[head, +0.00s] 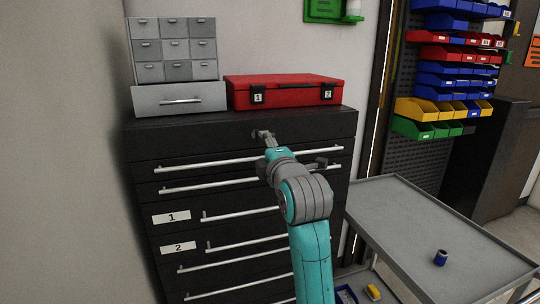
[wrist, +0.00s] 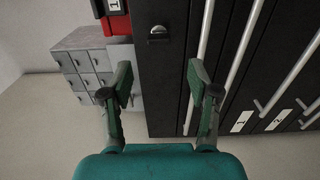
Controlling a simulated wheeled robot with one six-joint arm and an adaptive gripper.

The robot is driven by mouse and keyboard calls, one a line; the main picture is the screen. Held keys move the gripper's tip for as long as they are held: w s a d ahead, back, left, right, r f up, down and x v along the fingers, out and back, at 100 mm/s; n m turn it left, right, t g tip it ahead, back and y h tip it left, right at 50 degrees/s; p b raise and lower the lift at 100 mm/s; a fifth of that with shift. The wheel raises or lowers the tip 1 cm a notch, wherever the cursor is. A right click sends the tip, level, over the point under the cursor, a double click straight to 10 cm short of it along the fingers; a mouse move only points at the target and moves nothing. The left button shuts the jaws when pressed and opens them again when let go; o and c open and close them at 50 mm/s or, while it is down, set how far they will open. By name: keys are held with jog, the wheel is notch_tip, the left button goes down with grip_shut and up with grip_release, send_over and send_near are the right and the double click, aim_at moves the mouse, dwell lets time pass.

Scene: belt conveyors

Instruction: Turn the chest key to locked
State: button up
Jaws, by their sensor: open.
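The black drawer chest (head: 240,130) stands against the wall, with long silver handles across its drawers. The chest key (wrist: 158,32) shows in the wrist view as a small grey piece on a dark round lock, set in the chest's plain top strip. Which position it is turned to is not clear. In the head view I cannot make out the key near my gripper (head: 263,134). My gripper is open and empty in front of the top strip. In the wrist view its fingers (wrist: 160,86) are spread wide, with the key beyond and between their lines, apart from both.
A red case (head: 285,92) and grey small-drawer cabinets (head: 172,50) sit on the chest. A grey cart (head: 430,225) with a blue cup (head: 440,257) stands at the right. Drawer handles (head: 250,155) stick out just below my gripper.

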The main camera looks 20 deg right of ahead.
jog(key=s, duration=0.3)
jog(key=shift+s, duration=0.35)
jog(key=s+f+m, duration=0.2)
jog(key=s+f, duration=0.1)
jog(key=f, duration=0.7)
jog(key=s+f+m, duration=0.2)
jog(key=s+f, duration=0.2)
jog(key=f, duration=0.6)
jog(key=s+f+m+g, duration=0.2)
jog(key=s+f+m, duration=0.2)
jog(key=s+f, duration=0.9)
jog(key=s+f+m, duration=0.2)
jog(key=s+m, duration=0.1)
jog(key=s, duration=0.8)
jog(key=s+f+m, duration=0.2)
jog(key=s+m, duration=0.1)
jog(key=s, duration=0.9)
jog(key=s+f+m+g, duration=0.1)
jog(key=s+m, duration=0.3)
jog(key=s, duration=0.7)
jog(key=shift+s+d+f, duration=0.15)
jog(key=shift+s+f, duration=0.15)
jog(key=shift+f, duration=0.15)
